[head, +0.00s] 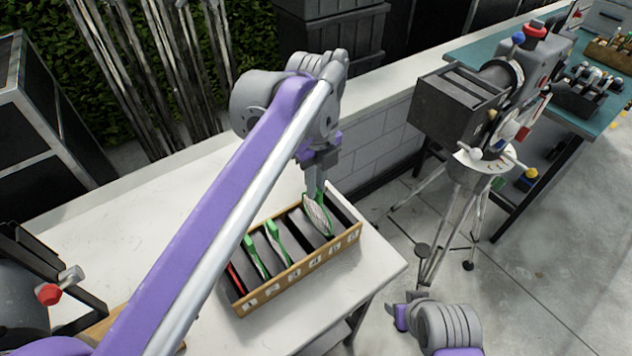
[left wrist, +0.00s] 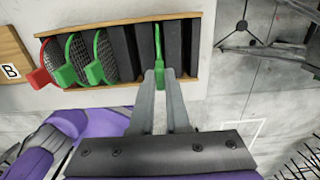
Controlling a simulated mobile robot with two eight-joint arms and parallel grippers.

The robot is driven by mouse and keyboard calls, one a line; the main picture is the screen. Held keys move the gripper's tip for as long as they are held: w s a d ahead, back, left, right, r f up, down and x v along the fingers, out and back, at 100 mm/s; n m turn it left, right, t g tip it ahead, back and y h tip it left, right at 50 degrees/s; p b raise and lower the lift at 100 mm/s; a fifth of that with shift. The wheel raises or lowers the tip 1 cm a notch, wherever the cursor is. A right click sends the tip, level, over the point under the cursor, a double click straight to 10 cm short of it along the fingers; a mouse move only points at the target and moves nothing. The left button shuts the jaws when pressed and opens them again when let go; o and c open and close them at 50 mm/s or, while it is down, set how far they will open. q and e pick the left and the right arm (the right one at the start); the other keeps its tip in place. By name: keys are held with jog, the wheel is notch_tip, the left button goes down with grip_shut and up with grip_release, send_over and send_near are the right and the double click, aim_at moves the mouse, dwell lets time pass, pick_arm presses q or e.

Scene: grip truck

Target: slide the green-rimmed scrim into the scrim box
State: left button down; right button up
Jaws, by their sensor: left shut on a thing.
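My left gripper (head: 314,186) is shut on the green-rimmed scrim (head: 318,215), a mesh disc with a green rim and tab. It holds the scrim upright over the right half of the wooden scrim box (head: 306,283). The left wrist view shows the scrim (left wrist: 159,68) edge-on between the fingertips (left wrist: 161,92), lined up with a gap between dark dividers. I cannot tell how deep its lower edge sits. Two other green-rimmed scrims (head: 277,243) (head: 255,257) and a red-rimmed one (head: 236,279) stand in the box's left slots. My right gripper's fingers do not show.
The box stands on a white table (head: 380,262) near its right edge. A camera on a tripod (head: 462,105) stands to the right, with a teal table (head: 595,110) behind it. A low wall (head: 385,128) runs behind the box. The table's left part is mostly clear.

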pick_arm(q)
jog(key=shift+f, duration=0.15)
jog(key=shift+f+b, duration=0.65)
jog(key=shift+f, duration=0.4)
jog(key=c, duration=0.5)
grip_release()
jog(key=shift+r+p, duration=2.5)
jog(key=shift+r, duration=0.55)
